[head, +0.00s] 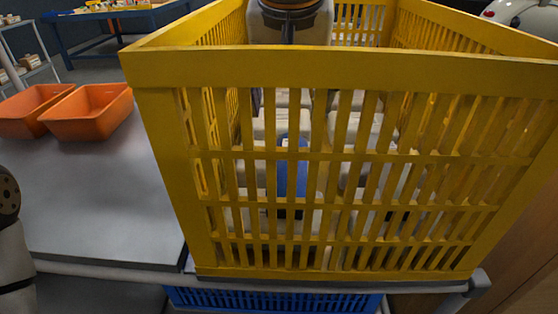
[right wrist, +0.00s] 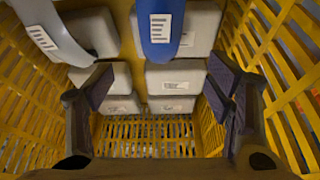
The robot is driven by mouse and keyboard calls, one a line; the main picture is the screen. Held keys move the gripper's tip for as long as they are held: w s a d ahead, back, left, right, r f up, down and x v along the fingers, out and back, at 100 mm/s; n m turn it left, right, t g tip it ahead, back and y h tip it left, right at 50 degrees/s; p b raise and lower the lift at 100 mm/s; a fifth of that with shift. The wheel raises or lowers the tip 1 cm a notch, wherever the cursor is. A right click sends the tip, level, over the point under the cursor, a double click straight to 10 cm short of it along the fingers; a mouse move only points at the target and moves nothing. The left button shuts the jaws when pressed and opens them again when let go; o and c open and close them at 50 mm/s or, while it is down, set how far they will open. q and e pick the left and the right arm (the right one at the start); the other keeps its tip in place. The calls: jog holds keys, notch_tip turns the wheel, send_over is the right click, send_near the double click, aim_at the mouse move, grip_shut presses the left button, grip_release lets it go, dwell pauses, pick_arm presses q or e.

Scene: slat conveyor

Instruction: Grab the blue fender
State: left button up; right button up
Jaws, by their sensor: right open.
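The blue fender (right wrist: 158,22) shows at the top of the right wrist view, a curved blue piece with a white label, lying over pale boxes. In the head view, a blue strip of the fender (head: 292,172) shows through the slats of the yellow crate (head: 340,68). My right arm reaches down into the crate from above. My right gripper (right wrist: 162,82) is open, its two dark fingers wide apart with nothing held between them. The fender lies beyond the fingertips in that view, apart from them. My left gripper is not in view; only part of my left arm shows at the left edge.
A grey fender (right wrist: 52,30) with a label lies left of the blue one. Several pale boxes (right wrist: 174,78) lie in the crate, whose slatted walls are close on both sides. Orange bins (head: 90,112) stand on the grey table (head: 100,205), otherwise bare. A blue crate (head: 275,300) is below.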

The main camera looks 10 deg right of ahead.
jog(key=x, duration=0.3)
jog(key=s+x, duration=0.1)
jog(key=x, duration=0.7)
jog(key=shift+s+a+f, duration=0.1)
jog(key=shift+a+f, duration=0.1)
jog(key=shift+f, duration=0.25)
jog(key=c, duration=1.5)
jog(key=shift+c, duration=0.2)
jog(key=shift+r, duration=0.15)
